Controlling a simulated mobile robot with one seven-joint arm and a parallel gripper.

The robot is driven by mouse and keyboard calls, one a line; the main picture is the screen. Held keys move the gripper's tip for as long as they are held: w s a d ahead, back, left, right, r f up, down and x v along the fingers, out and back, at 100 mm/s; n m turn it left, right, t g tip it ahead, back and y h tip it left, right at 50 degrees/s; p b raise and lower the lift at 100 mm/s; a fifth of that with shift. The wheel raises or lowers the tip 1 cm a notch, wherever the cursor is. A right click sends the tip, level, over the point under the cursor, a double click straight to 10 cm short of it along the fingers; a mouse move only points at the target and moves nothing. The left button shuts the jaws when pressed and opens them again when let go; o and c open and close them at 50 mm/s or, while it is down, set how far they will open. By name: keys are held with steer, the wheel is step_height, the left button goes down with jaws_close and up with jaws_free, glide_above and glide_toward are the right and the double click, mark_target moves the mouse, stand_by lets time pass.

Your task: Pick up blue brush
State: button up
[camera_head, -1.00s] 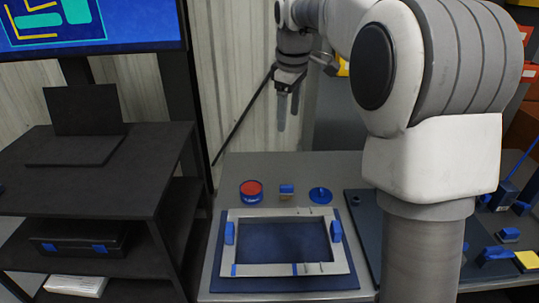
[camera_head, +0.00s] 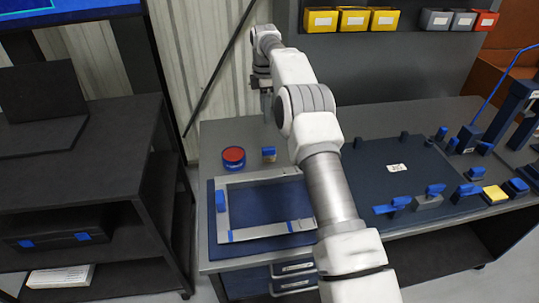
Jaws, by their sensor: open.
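A small block-like item with a blue top and tan underside (camera_head: 269,154), which looks like the blue brush, stands on the grey bench behind a silver frame. It is too small to be sure of bristles. My gripper (camera_head: 267,110) points down above the back of the bench, just above and behind this item in the picture. It is open and apart from it, with nothing seen between the fingers. The fingers are small and seen nearly edge-on.
A blue tin with a red top (camera_head: 233,157) stands left of the brush. The silver frame (camera_head: 222,236) lies on a blue mat (camera_head: 214,251). A dark board (camera_head: 385,165) with blue clamps lies to the right. Yellow bins (camera_head: 354,19) hang at the back.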

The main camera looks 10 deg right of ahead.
steer(key=b, duration=0.2)
glide_toward(269, 148)
steer(key=f, duration=0.2)
steer(key=a+f, duration=0.1)
steer(key=f, duration=0.2)
steer(key=shift+f, duration=0.2)
steer(key=f, duration=0.2)
steer(key=d+f, duration=0.1)
steer(key=f, duration=0.1)
steer(key=shift+s+f, duration=0.1)
steer(key=shift+f, duration=0.55)
jaws_close()
